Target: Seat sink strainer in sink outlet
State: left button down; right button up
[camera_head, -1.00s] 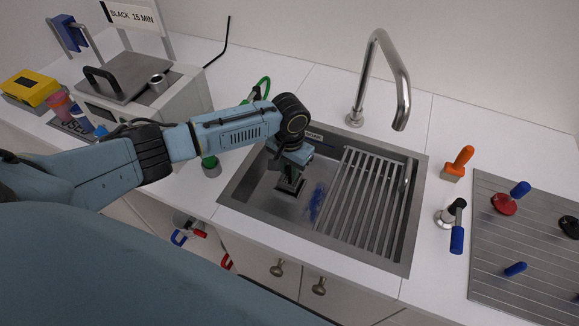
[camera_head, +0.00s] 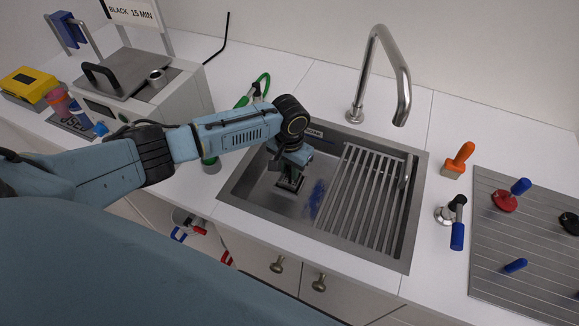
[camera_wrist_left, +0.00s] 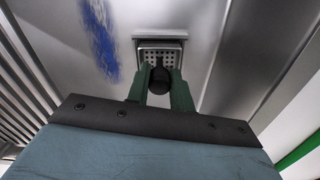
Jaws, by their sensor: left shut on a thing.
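The sink strainer (camera_wrist_left: 146,54) is a small square metal plate with holes and a round black knob. My left gripper (camera_wrist_left: 160,84) is shut on that knob, with a green finger on each side. In the head view my left gripper (camera_head: 291,174) points down into the left part of the sink basin. The sink outlet (camera_wrist_left: 160,38) is a square recess in the basin floor, its rim showing around the plate. The strainer is at the outlet, roughly lined up with it. The gripper hides its near edge, so I cannot tell whether it lies fully flush. My right gripper is not in view.
The steel sink (camera_head: 262,219) has a slatted rack (camera_head: 362,197) over its right part and a blue smear (camera_head: 315,199) on the floor beside my gripper. A tall faucet (camera_head: 402,90) stands behind. A grooved board (camera_head: 505,265) lies at the right.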

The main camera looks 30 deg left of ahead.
pick_arm(q)
jog(key=shift+f, duration=0.1)
jog(key=c, duration=1.1)
grip_release()
jog(key=shift+c, duration=0.2)
